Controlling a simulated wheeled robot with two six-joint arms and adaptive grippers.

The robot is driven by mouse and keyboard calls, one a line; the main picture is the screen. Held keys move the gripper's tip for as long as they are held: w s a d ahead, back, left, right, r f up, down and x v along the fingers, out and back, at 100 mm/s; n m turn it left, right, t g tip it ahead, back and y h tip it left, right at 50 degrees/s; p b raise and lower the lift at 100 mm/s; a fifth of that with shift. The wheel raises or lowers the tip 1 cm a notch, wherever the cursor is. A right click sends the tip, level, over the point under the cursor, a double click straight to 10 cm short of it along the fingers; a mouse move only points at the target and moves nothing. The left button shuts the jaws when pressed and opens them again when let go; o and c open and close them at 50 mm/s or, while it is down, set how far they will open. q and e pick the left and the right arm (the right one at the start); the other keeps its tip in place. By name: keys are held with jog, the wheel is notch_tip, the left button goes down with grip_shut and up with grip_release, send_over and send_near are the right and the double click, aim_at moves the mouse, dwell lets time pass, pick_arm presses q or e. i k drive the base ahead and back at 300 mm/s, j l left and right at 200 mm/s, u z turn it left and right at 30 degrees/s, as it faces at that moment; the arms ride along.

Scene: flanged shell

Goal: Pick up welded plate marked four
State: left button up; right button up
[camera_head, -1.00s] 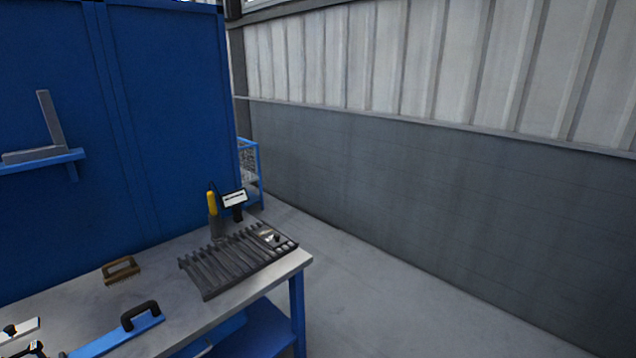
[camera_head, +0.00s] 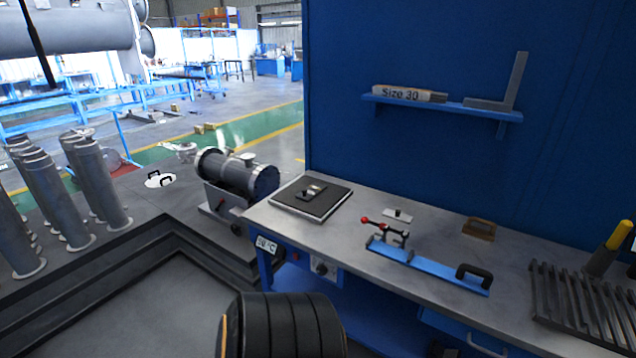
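I cannot make out a plate marked four. A small light plate with a dark knob (camera_head: 398,214) lies on the workbench behind the blue clamp fixture. Small metal pieces (camera_head: 312,191) lie on a dark square pad (camera_head: 330,205) at the bench's left end. A white disc with two black handles (camera_head: 160,181) lies on the floor at left. Any markings on these are too small to read. Neither of my grippers is in view.
The workbench (camera_head: 350,245) carries a blue fixture with black handle and red-knobbed clamp (camera_head: 430,268), a brown brush (camera_head: 479,229) and a slotted rack (camera_head: 580,305), cut off at right. A flanged shell (camera_head: 235,172) and upright pipes (camera_head: 95,190) stand at left.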

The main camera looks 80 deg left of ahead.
aim_at(307, 193)
jog(key=u, duration=2.5)
